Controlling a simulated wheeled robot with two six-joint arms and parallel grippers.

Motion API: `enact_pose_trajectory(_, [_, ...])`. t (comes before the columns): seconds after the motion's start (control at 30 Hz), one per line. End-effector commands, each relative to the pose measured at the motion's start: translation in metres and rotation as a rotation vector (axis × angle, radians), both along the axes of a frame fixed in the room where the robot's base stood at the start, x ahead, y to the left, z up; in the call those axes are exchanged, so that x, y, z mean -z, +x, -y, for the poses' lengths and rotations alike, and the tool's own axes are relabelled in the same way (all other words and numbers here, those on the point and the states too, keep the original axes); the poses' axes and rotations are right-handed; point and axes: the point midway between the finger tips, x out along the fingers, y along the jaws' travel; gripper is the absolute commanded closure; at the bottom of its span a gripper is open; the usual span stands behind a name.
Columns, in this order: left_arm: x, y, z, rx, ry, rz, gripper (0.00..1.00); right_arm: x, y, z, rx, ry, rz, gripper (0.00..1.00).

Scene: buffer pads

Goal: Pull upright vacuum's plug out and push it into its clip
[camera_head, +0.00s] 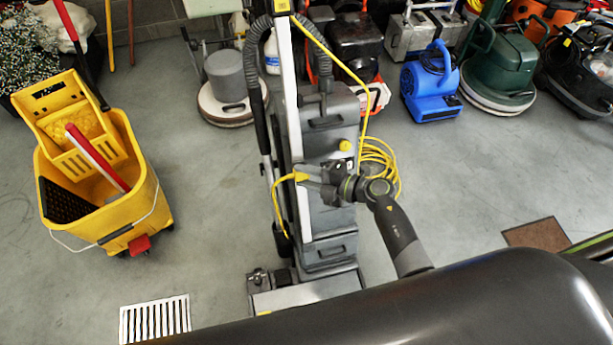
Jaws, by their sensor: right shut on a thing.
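The upright vacuum (325,215) stands grey and tall in the middle of the view. My right gripper (304,178) reaches across its front from the right. It is shut on the yellow plug (299,177) at the left part of the vacuum's body. A yellow cord (275,197) bends left and down from the plug. I cannot tell whether the plug touches the body, and its prongs cannot be made out. The clip cannot be told apart at this size. My left gripper is out of view.
Coiled yellow cord (381,160) hangs at the vacuum's right side. A yellow mop bucket (105,205) stands at left. A floor machine (228,88), a blue blower (431,85) and a green machine (500,65) line the back. A floor grate (155,320) lies lower left. Open floor lies between.

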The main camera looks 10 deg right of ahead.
Motion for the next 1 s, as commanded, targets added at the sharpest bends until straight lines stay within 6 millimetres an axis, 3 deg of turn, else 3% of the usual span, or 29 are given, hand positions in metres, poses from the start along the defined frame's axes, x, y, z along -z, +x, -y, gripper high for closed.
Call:
enact_pose_trajectory(0.27, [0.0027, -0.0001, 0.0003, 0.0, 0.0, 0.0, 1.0, 0.0022, 0.0054, 0.0002, 0.0, -0.001, 0.001, 1.0])
enact_pose_trajectory(0.3, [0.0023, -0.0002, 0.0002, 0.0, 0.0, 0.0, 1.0, 0.0018, 0.0053, 0.0003, 0.0, -0.001, 0.001, 0.64])
enact_pose_trajectory(0.47, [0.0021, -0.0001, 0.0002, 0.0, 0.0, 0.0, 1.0, 0.0017, 0.005, 0.0002, 0.0, 0.0, 0.0, 0.43])
enact_pose_trajectory(1.0, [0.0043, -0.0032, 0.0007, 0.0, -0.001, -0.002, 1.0, 0.0021, 0.0048, 0.0001, 0.0, 0.0, 0.0, 0.43])
